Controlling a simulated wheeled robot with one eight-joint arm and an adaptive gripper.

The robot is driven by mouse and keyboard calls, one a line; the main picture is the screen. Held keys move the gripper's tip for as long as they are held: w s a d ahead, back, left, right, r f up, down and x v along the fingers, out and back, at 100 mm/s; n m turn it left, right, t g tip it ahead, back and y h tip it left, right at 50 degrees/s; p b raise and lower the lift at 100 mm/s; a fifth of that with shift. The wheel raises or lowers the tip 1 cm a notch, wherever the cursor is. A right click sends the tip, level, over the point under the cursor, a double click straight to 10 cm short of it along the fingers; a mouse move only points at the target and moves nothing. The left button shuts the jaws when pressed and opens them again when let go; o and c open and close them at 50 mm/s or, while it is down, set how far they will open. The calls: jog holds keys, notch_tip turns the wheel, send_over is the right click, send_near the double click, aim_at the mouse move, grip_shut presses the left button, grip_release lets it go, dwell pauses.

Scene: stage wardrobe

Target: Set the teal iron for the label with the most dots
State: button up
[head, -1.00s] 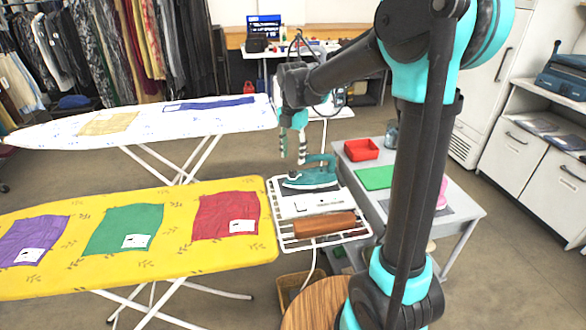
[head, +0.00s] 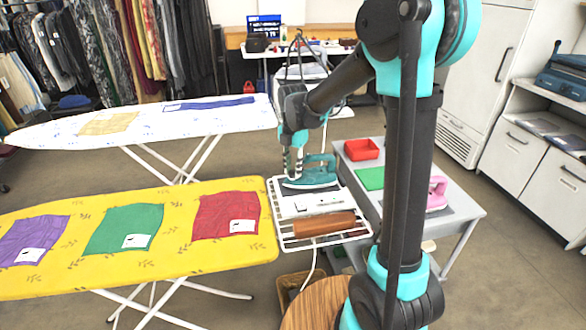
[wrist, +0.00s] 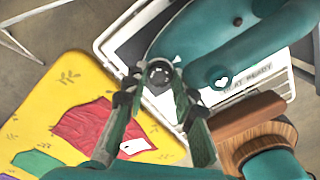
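The teal iron (head: 318,176) rests on a white wire rack at the right end of the yellow board. It fills the upper right of the wrist view (wrist: 222,62), with a white heart on its body. My gripper (head: 292,176) points down at the iron's left end. In the wrist view its two fingertips (wrist: 158,76) stand apart on either side of a dark round knob; I cannot tell whether they touch it. White labels lie on the purple cloth (head: 45,232), the green cloth (head: 110,226) and the red cloth (head: 215,212); their marks are too small to count.
The rack (head: 358,238) also holds a brown roll (head: 323,225). A grey table (head: 466,213) on the right carries a red tray (head: 361,149), a green mat (head: 371,178) and a pink iron (head: 437,192). A white board (head: 60,132) stands behind the yellow board (head: 150,262).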

grip_shut()
jog(key=shift+m, duration=0.3)
jog(key=m, duration=1.1)
jog(key=shift+m, duration=2.9)
